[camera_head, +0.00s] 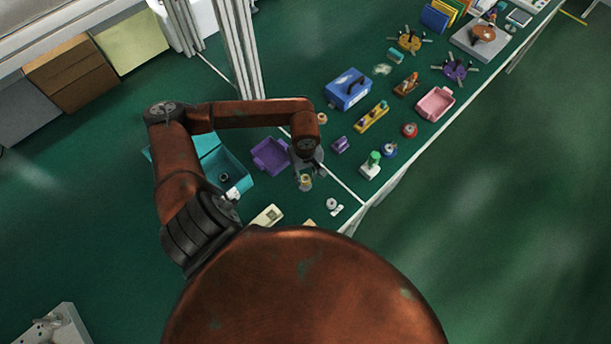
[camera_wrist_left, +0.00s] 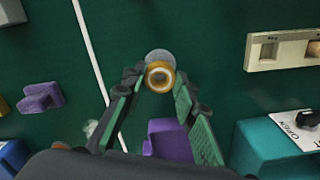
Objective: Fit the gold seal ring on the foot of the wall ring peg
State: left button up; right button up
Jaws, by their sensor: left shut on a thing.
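The gold seal ring (camera_wrist_left: 160,77) sits between the fingertips of my left gripper (camera_wrist_left: 158,80) in the left wrist view. In the head view my left gripper (camera_head: 304,172) points down over the green bench, shut on the gold ring (camera_head: 305,183). A grey round disc (camera_wrist_left: 157,56) shows just past the ring in the wrist view; it may be the base of the wall ring peg. The ring overlaps it in the picture, and I cannot tell whether they touch. Something pale shows within the ring's opening. My right gripper is in neither view.
A purple tray (camera_head: 270,156) and an open teal box (camera_head: 228,165) lie left of the gripper. A beige block (camera_head: 268,216) stands below left. A purple block (camera_head: 340,145) and a green-topped part (camera_head: 371,165) stand to the right. A blue box (camera_head: 348,89) is farther back.

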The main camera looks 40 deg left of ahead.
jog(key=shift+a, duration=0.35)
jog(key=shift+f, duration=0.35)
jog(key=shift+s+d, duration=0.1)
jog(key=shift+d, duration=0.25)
pick_arm(q)
jog(key=shift+b, duration=0.5)
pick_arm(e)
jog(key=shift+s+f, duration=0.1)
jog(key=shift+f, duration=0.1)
pick_arm(q)
jog(key=shift+f+b, duration=0.4)
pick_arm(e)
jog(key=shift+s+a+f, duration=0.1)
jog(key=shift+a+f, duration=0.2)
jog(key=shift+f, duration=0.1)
